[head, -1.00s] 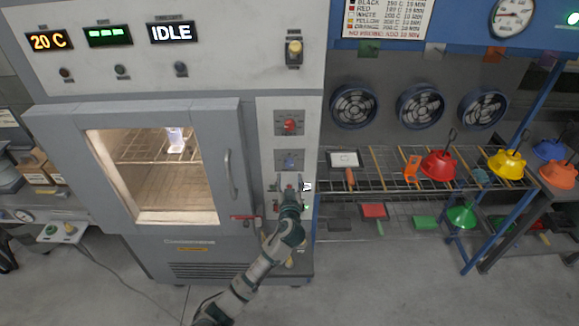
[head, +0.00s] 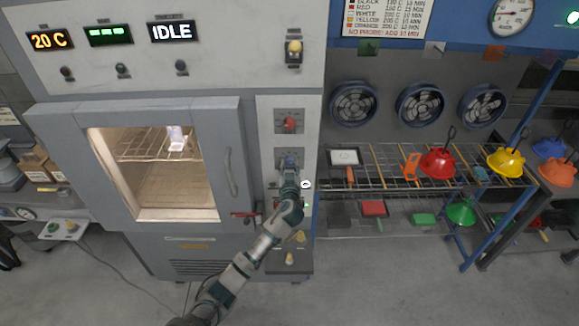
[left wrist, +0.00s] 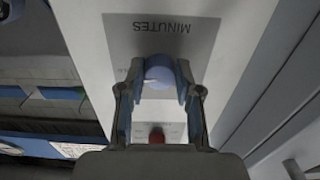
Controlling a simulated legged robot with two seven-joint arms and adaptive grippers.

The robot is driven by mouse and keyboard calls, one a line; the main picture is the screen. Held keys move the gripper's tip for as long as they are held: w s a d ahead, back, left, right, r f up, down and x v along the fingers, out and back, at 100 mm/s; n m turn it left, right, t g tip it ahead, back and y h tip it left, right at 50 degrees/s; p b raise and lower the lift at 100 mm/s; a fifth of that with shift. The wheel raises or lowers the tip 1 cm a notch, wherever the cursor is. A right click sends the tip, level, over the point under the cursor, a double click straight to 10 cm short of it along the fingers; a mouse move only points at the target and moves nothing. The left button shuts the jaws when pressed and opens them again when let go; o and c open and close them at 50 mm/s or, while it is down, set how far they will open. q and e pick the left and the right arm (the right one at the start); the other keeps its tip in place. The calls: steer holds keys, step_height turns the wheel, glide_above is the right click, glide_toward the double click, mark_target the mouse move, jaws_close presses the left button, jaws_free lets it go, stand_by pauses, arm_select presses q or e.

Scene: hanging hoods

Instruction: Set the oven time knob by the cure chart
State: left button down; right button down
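The blue minutes knob (head: 290,160) is on the oven's right-hand panel, below a red knob (head: 289,124). In the left wrist view the blue knob (left wrist: 160,72) sits under the upside-down label MINUTES, with a pale pointer mark. My left gripper (head: 290,173) is at this knob. Its fingers (left wrist: 160,92) stand open on either side of it, with narrow gaps that look free of contact. The cure chart (head: 388,17) lists colours with temperatures and minutes; its small figures are hard to read. My right gripper is out of view.
The oven window (head: 165,190) shows a lit rack. A wire rack at right holds red (head: 437,163) and yellow (head: 505,162) hoods. A red-handled latch (head: 243,215) is left of my arm.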

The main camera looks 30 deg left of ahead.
arm_select(q)
steer(key=shift+f+n+b, duration=0.15)
steer(key=shift+n+b, duration=0.15)
steer(key=shift+b, duration=0.35)
steer(key=n+b, duration=0.3)
steer(key=b, duration=0.1)
steer(key=shift+d+f+b, duration=0.1)
steer(key=shift+b, duration=0.2)
steer(key=shift+n+b, duration=0.8)
steer(key=shift+n, duration=0.4)
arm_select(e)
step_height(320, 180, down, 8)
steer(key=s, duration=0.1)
arm_select(q)
steer(key=shift+r+n+b, duration=0.25)
steer(key=shift+n+b, duration=0.25)
steer(key=shift+n, duration=0.5)
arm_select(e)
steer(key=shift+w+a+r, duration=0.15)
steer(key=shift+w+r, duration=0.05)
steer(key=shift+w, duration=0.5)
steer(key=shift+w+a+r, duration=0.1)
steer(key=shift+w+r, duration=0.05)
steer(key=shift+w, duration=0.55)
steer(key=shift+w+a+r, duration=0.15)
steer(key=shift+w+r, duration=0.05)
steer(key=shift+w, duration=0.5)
arm_select(q)
steer(key=c, duration=0.8)
jaws_free()
